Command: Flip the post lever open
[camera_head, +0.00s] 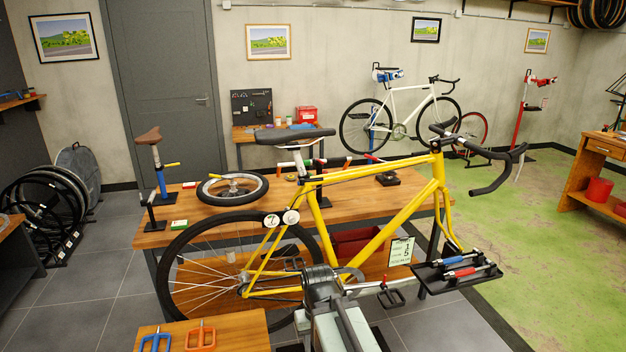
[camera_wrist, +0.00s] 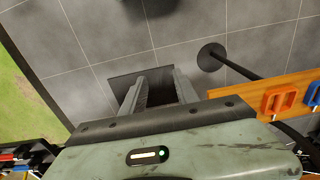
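A small stand on the table's left end holds a blue post with a brown saddle (camera_head: 148,136); a yellow-tipped lever (camera_head: 171,165) sticks out to its right. I cannot tell which of these is the post lever. My gripper (camera_wrist: 158,82) shows in the wrist view with two grey fingers apart and nothing clearly between them; it points down at the grey floor. In the head view my arm rises at bottom centre, in front of the yellow bike, far from the saddle post. No lever shows in the wrist view.
A yellow bike (camera_head: 385,215) stands between me and the wooden table (camera_head: 390,192). A loose wheel (camera_head: 232,188) lies on the table. A black tool tray (camera_head: 455,272) is at right. A bench corner (camera_head: 240,325) with blue and orange tools is at front left.

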